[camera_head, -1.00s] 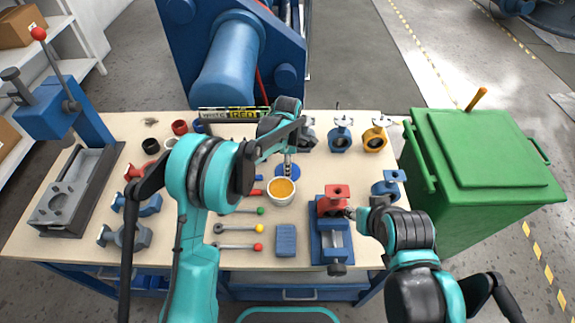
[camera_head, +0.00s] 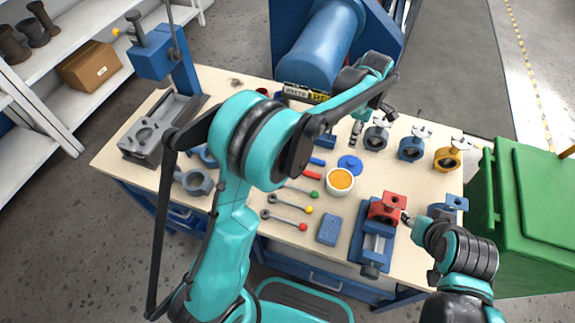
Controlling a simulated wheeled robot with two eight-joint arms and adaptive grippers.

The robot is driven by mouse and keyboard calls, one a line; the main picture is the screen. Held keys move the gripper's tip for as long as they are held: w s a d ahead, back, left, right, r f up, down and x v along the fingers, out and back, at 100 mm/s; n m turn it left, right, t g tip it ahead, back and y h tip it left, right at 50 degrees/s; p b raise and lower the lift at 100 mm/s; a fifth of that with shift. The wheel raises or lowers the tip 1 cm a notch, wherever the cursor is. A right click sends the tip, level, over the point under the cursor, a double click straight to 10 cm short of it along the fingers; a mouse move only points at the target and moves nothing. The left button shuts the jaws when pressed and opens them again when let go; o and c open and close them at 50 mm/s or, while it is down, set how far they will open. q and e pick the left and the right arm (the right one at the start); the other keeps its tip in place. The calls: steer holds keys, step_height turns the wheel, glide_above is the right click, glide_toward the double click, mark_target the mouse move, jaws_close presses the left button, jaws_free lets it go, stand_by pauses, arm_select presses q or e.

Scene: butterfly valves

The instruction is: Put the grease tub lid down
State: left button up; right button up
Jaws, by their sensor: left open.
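The grease tub (camera_head: 340,182) is a white round tub of orange grease, open on the bench. The lid (camera_head: 350,164) is a blue disc with a small knob, lying on the bench just behind the tub. My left gripper (camera_head: 372,119) is open and empty, behind and above the lid, clear of it. My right gripper (camera_head: 408,219) is at the right side of the red valve (camera_head: 383,208) in the blue vise (camera_head: 374,243); its fingers are too small to tell whether they grip it.
Blue, grey and yellow valves (camera_head: 447,156) stand along the back right of the bench (camera_head: 300,236). Wrenches with coloured ends (camera_head: 290,219) and a blue block (camera_head: 328,230) lie in front. A green bin (camera_head: 530,200) stands right.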

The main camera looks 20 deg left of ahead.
arm_select(q)
steer(key=s+a+r+m+t, duration=0.2)
steer(key=s+a+r+m, duration=0.3)
steer(key=s+a+r, duration=0.2)
steer(key=s+a+m+t, duration=0.1)
steer(key=s+a+m, duration=0.2)
steer(key=s, duration=0.3)
steer(key=s+a+m+t, duration=0.2)
steer(key=s+a+m, duration=0.1)
steer(key=s+m, duration=0.2)
steer(key=s+a+f+m+t, duration=0.1)
steer(key=s+a+m, duration=0.2)
steer(key=s, duration=0.5)
steer(key=shift+a+m+t, duration=0.25)
steer(key=shift+m+t, duration=0.15)
steer(key=shift+m, duration=0.1)
